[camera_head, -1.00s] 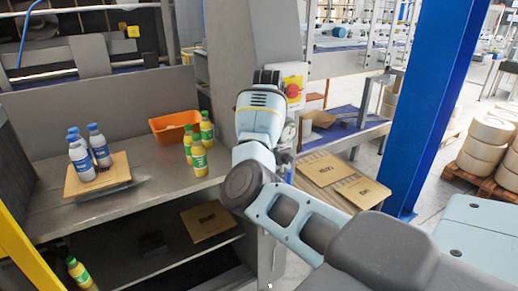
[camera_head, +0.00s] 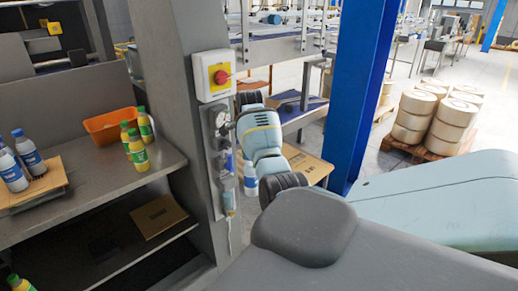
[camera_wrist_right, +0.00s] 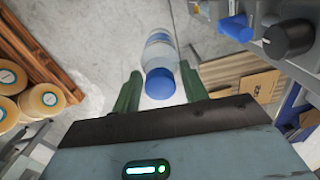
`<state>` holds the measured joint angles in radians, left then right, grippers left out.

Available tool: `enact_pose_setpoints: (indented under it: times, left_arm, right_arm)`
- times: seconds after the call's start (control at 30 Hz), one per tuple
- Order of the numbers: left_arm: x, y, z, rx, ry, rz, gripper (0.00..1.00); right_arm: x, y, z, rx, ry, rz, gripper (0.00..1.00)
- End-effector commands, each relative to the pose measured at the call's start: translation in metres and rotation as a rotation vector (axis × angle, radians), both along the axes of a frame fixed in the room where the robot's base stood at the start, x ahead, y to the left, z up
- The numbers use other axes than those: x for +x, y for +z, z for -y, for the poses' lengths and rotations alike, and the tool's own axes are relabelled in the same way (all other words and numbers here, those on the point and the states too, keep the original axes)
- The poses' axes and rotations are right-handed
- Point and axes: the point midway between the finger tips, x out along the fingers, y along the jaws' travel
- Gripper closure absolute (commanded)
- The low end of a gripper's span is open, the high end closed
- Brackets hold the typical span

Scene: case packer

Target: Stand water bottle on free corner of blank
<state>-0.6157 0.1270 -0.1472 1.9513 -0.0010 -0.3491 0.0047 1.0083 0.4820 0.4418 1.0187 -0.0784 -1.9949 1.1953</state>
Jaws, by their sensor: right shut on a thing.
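My right gripper (camera_wrist_right: 160,88) is shut on a water bottle (camera_wrist_right: 159,48); its blue cap is nearest the camera in the right wrist view. In the head view, the bottle (camera_head: 250,178) hangs just right of the grey post, and the fingers are mostly hidden by my own wrist. The cardboard blank (camera_head: 57,181) lies at the far left on a raised plate on the grey table. Several water bottles (camera_head: 28,154) stand on its back and left part; its right part is bare. The held bottle is well to the right of it. My left gripper is not in view.
The grey post (camera_head: 172,75) with a red-yellow switch box (camera_head: 213,75) and gauge stands between gripper and table. An orange bin (camera_head: 108,127) and yellow juice bottles (camera_head: 138,152) stand on the table. A blue column (camera_head: 358,100) is to the right.

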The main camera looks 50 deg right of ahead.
Motion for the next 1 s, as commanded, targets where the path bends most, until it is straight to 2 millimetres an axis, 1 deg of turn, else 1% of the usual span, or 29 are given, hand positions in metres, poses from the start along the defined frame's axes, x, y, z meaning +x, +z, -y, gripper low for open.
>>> enact_pose_setpoints:
  times: [0.03, 0.1, 0.17, 0.27, 0.3, 0.37, 0.4, 0.47, 0.5, 0.57, 0.6, 0.67, 0.73, 0.8, 0.87, 0.9, 1.0]
  left_arm:
    - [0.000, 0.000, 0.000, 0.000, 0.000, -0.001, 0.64]
    - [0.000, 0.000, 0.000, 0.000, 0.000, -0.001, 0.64]
    - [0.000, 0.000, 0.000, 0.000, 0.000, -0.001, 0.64]
    - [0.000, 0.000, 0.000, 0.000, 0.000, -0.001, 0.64]
    - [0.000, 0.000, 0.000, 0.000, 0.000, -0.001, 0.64]
    - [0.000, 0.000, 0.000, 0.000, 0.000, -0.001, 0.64]
    - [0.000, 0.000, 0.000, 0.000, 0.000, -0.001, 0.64]
    - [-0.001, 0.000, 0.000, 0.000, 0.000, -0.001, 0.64]
    - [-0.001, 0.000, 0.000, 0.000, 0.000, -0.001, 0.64]
    - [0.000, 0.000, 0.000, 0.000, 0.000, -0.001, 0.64]
    - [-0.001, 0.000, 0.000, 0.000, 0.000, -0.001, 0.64]
    - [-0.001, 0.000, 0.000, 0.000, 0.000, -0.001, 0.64]
    - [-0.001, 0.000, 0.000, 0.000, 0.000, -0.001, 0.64]
    - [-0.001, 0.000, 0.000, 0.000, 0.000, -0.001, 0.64]
    - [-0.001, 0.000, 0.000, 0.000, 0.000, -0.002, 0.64]
    - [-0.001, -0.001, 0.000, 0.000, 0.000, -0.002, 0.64]
    - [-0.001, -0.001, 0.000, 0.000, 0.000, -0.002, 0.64]
  right_arm:
    - [0.005, -0.011, -0.013, -0.005, 0.061, -0.009, 1.00]
    - [0.014, -0.021, -0.034, -0.003, 0.147, -0.008, 1.00]
    - [0.021, -0.029, -0.054, -0.003, 0.219, -0.006, 1.00]
    - [0.031, -0.036, -0.090, -0.003, 0.341, -0.002, 1.00]
    - [0.036, -0.038, -0.106, -0.002, 0.392, -0.001, 1.00]
    - [0.041, -0.037, -0.130, -0.003, 0.469, 0.001, 1.00]
    - [0.045, -0.034, -0.146, -0.002, 0.523, 0.003, 1.00]
    - [0.049, -0.028, -0.170, -0.004, 0.609, 0.004, 1.00]
    - [0.051, -0.022, -0.186, -0.004, 0.670, 0.006, 1.00]
    - [0.053, -0.011, -0.210, -0.005, 0.769, 0.007, 1.00]
    - [0.052, -0.003, -0.227, -0.006, 0.844, 0.006, 1.00]
    - [0.048, 0.009, -0.251, -0.008, 0.966, 0.006, 1.00]
    - [0.036, 0.022, -0.281, -0.009, 1.136, 0.004, 1.00]
    - [0.018, 0.027, -0.306, -0.006, 1.293, 0.001, 1.00]
    - [0.002, 0.026, -0.324, -0.003, 1.412, -0.002, 1.00]
    - [-0.010, 0.025, -0.334, -0.002, 1.483, -0.002, 1.00]
    - [-0.038, 0.019, -0.355, 0.001, 1.631, -0.004, 1.00]
